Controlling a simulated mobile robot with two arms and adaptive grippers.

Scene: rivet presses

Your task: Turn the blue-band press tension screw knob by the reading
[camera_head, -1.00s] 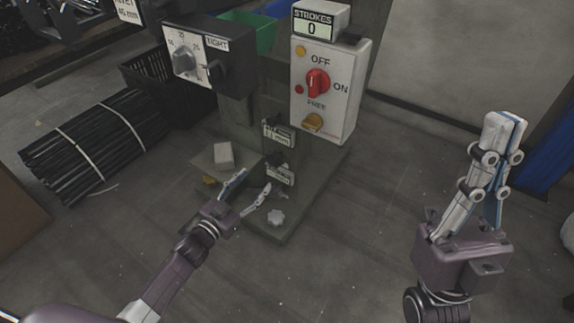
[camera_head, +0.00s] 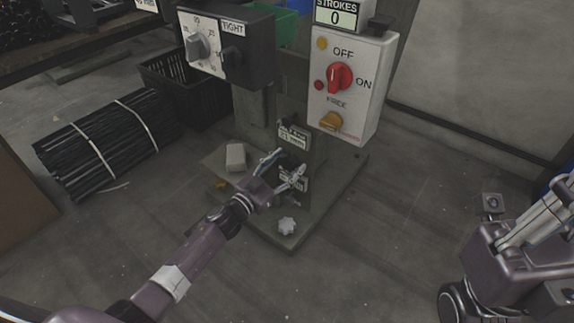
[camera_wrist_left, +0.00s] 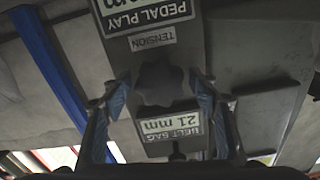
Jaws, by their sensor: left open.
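The dark lobed tension knob (camera_wrist_left: 161,86) is on the press's grey post, beside the TENSION label (camera_wrist_left: 152,39), in the left wrist view, which is upside down. The BELT SAG plate (camera_wrist_left: 171,127) reads 21 mm; it also shows in the head view (camera_head: 293,138). My left gripper (camera_head: 284,165) is open at the post. In the left wrist view its fingers (camera_wrist_left: 160,92) stand on either side of the knob, with gaps visible. In the head view the knob is hard to make out between the fingers. My right gripper (camera_head: 540,225) is at the lower right, its fingertips cut off.
The press carries a black TIGHT dial box (camera_head: 226,45) and a white switch box (camera_head: 352,85) with a red knob. Its STROKES counter (camera_head: 337,14) reads 0. Bundled black rods (camera_head: 95,145) lie left.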

